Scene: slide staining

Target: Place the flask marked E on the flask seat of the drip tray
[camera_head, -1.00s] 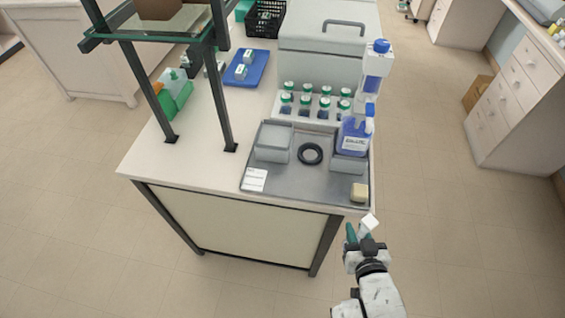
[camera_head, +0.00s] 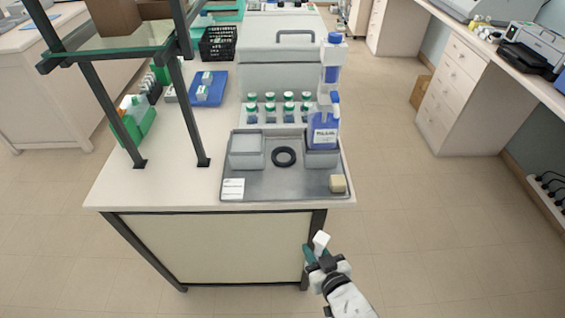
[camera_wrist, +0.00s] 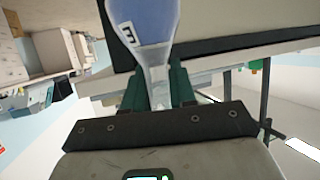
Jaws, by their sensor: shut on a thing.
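The flask marked E (camera_wrist: 145,22) has blue contents and a white label with a black E. My gripper (camera_wrist: 160,88) is shut on its narrow clear neck in the wrist view. In the head view my gripper (camera_head: 313,252) is in front of the bench's right front corner, apart from it, with a small white piece at its tip; the flask's body cannot be made out there. The grey drip tray (camera_head: 270,184) lies on the bench. A black ring (camera_head: 284,148), which looks like the flask seat, lies empty in its middle.
Green-capped bottles (camera_head: 270,108) stand behind. A dark-legged shelf (camera_head: 190,110) rises at left.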

